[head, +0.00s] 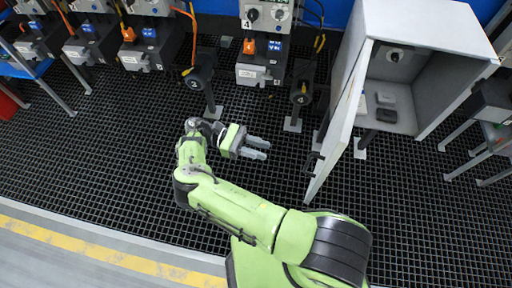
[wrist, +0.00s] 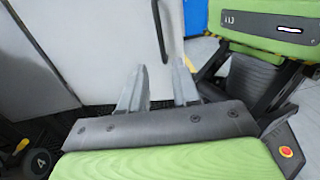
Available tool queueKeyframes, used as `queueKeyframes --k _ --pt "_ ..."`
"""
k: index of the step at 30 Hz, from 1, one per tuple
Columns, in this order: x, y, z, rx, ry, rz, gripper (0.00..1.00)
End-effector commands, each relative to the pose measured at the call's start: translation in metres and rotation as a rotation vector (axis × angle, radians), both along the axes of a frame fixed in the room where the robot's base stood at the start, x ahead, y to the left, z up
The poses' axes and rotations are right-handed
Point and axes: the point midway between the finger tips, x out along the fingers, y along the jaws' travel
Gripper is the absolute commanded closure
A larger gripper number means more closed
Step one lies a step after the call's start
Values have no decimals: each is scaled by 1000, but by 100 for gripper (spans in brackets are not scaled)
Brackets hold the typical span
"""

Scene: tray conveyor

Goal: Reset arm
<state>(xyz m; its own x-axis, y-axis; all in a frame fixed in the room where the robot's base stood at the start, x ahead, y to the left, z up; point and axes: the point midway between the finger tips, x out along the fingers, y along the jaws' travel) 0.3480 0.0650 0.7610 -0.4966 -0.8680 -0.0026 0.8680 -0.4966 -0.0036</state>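My arm is green and reaches up and left from its base over the black grid floor in the head view. My gripper (head: 266,149) points right, above the floor and left of the open cabinet door. In the wrist view my gripper (wrist: 159,88) shows two grey fingers with a clear gap between them. Nothing is held between the fingers. The gripper is apart from the door in the head view.
A white cabinet (head: 432,85) stands at the upper right with its door (head: 341,115) open toward me. Dark items lie inside. Several machine stations line the back, with black posts (head: 299,97) before them. A yellow floor stripe (head: 100,255) runs at lower left.

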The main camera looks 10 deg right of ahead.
Motion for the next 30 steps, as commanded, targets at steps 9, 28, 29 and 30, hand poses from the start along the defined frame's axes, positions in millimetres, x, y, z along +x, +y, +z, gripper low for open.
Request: queueKeyframes --k 9,28,29,30 --pt "4 8 1 -3 2 0 69" --pt "15 -33 89 240 -217 -219 69" --pt "14 -39 100 276 -251 -249 69" --pt "12 -46 115 324 -298 -289 69"
